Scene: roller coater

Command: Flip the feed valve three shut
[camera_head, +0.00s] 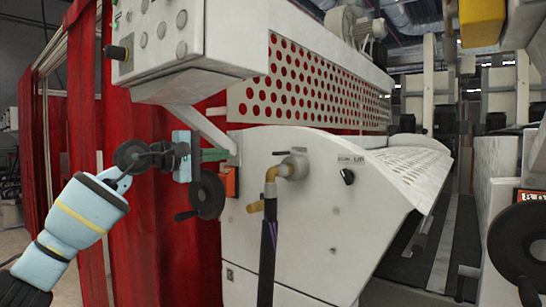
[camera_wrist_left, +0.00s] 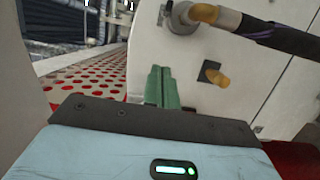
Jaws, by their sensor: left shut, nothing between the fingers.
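A short yellow lever (camera_head: 256,206) shows on the white machine panel, just left of the hose top, and I take it for the feed valve. In the left wrist view the lever (camera_wrist_left: 217,77) sits by a dark square base. No readable number shows on it. My left gripper (camera_head: 224,154) is shut and empty, its green fingers pointing right, up and left of the lever. In the left wrist view the closed fingers (camera_wrist_left: 161,73) are apart from the lever, which is to their right. My right gripper is not in view.
A brass elbow (camera_head: 271,176) with a black hose (camera_head: 267,250) stands beside the lever. A black handwheel (camera_head: 208,194) and an orange box (camera_head: 230,181) are below my left gripper. A control box (camera_head: 165,40) overhangs it. A black knob (camera_head: 347,176) is farther right.

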